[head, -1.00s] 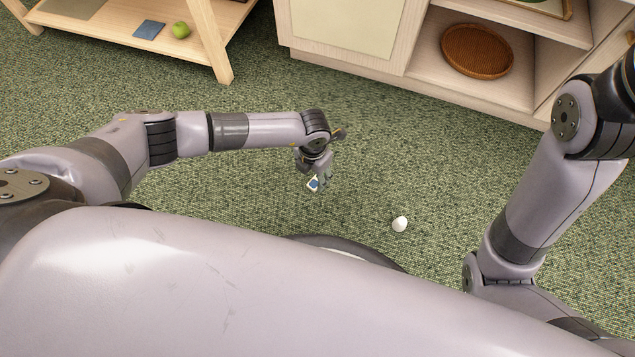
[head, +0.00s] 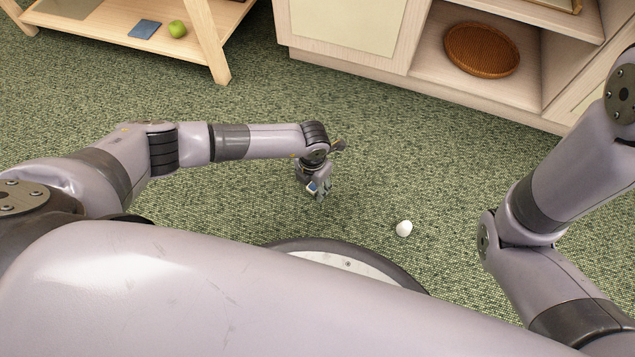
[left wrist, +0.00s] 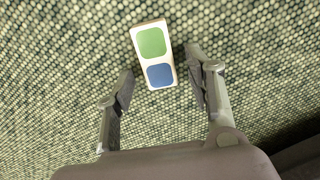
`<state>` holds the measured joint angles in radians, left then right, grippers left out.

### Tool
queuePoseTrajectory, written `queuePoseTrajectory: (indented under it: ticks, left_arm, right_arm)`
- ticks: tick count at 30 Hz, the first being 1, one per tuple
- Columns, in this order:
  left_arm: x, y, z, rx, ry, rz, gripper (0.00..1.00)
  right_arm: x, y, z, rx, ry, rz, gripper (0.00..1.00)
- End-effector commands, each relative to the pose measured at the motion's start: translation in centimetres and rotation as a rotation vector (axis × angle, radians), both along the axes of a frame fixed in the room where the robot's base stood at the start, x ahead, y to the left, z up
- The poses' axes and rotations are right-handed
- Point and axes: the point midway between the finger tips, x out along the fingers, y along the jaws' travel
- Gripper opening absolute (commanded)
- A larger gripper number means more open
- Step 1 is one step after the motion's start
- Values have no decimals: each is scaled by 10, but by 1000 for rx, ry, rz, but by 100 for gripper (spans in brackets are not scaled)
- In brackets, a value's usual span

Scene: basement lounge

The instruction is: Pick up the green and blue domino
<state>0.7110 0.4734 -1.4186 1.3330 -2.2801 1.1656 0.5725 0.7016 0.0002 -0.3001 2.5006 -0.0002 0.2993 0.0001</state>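The domino (left wrist: 153,55), cream with one green and one blue square, shows in the left wrist view with the floor behind it. It lies slightly tilted between and a little beyond my left gripper's (left wrist: 160,75) fingertips, with a visible gap on each side. In the head view the domino (head: 312,187) is partly hidden by my left gripper (head: 320,194), which is low over the carpet and points down. That gripper is open. My right arm shows at the right of the head view, but its gripper is out of frame.
A white egg-like object (head: 404,228) lies on the green carpet to the right of the left gripper. A wooden cabinet (head: 400,75) with a woven basket (head: 482,50) stands behind. A wooden shelf (head: 105,37) at upper left holds a green apple (head: 178,28) and a blue square (head: 145,30).

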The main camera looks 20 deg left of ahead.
Motion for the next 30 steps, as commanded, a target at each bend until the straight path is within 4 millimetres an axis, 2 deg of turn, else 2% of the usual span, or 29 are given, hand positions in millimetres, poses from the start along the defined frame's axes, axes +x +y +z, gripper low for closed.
queuePoseTrajectory:
  ticks: [2, 17, 25, 30]
  left_arm:
    - [0, 0, 0, 0, 0, 0, 41]
    - [0, 0, 0, 0, 0, 0, 8]
    - [0, 0, 1, 0, 0, 0, 7]
    - [0, 0, 11, 0, 0, 0, 7]
  right_arm:
    - [0, 0, 0, 0, 0, 0, 40]
    - [0, 0, 0, 0, -1, 0, 40]
    - [0, 0, 1, 0, -1, 0, 40]
    - [0, 0, 6, 1, -1, 1, 40]
